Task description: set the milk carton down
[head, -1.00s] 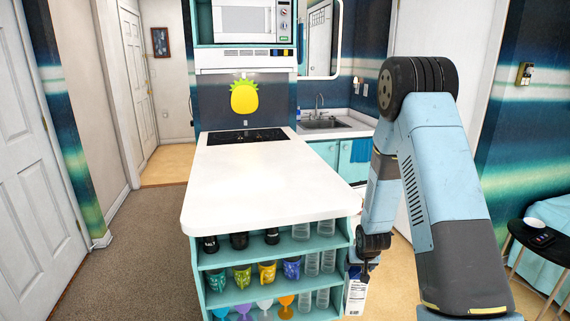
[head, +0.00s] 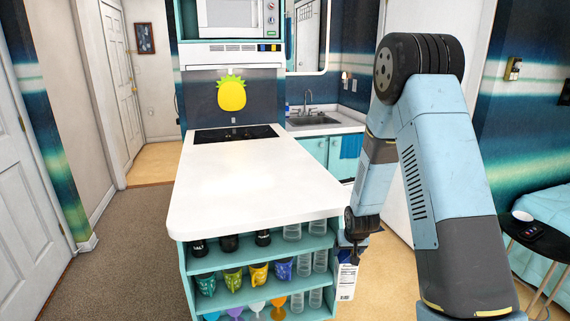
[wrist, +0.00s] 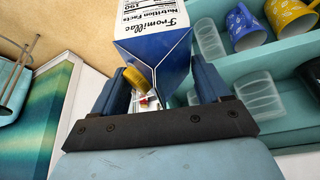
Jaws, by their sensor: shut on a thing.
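The milk carton (head: 347,277) is white and blue and hangs in my gripper (head: 356,250), beside the right end of the island's open shelves and below the countertop level. In the wrist view the carton (wrist: 158,42) shows its blue gabled top, a yellow cap and a nutrition panel. My gripper (wrist: 163,100) is shut on it, with one finger on each side of the top. The carton's lower end is partly out of sight, and I cannot tell how far it is above the floor.
The island's white countertop (head: 255,185) is bare up to the black cooktop (head: 232,134). Its teal shelves hold dark containers, mugs (head: 258,274), clear glasses (head: 318,261) and colored goblets. A small black side table (head: 535,240) with a white item stands at the right.

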